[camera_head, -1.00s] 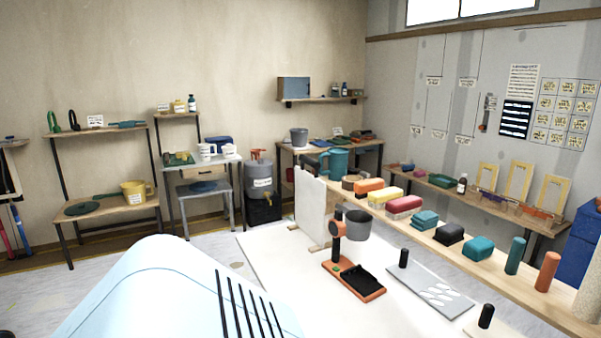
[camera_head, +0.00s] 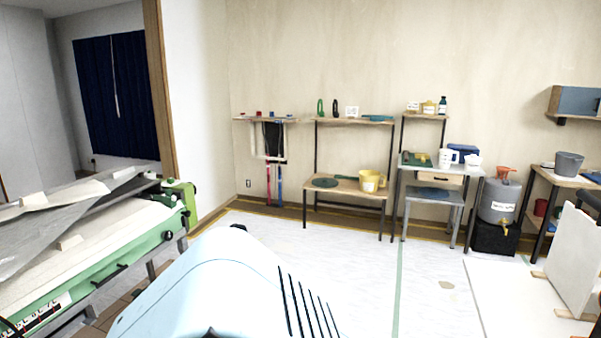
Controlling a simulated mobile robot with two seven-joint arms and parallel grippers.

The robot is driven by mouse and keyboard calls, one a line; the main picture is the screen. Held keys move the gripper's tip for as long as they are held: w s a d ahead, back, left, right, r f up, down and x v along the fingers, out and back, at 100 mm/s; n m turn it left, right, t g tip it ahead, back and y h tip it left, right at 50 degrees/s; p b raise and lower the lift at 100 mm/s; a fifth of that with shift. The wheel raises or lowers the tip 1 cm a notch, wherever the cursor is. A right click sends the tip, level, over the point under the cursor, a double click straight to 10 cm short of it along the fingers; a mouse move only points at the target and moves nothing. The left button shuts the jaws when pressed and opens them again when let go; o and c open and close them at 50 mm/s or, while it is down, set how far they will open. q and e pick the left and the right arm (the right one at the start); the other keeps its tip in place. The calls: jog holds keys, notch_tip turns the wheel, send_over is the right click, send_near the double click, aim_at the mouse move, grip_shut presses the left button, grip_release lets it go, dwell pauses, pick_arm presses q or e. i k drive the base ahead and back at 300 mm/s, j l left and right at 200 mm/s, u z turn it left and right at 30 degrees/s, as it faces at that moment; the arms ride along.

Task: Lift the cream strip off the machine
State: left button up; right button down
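A green machine (camera_head: 110,278) stands at the lower left, cut off by the left edge of the view. A cream strip (camera_head: 60,196) lies on top of it, over a grey sheet (camera_head: 50,235). A pale cream bed (camera_head: 120,230) shows along the machine's near side. The strip's left end is out of view. Neither gripper shows.
Open floor (camera_head: 350,260) lies right of the machine. Wooden shelves (camera_head: 345,188) and a small grey table (camera_head: 435,195) stand along the back wall. A grey drum (camera_head: 498,203) and a white board (camera_head: 575,260) are at the right.

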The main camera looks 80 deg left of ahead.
aim_at(36, 200)
jog(key=u, duration=4.15)
jog(key=i+l, duration=1.65)
jog(key=i, duration=0.15)
jog(key=k+l+z, duration=0.05)
jog(key=l, duration=0.05)
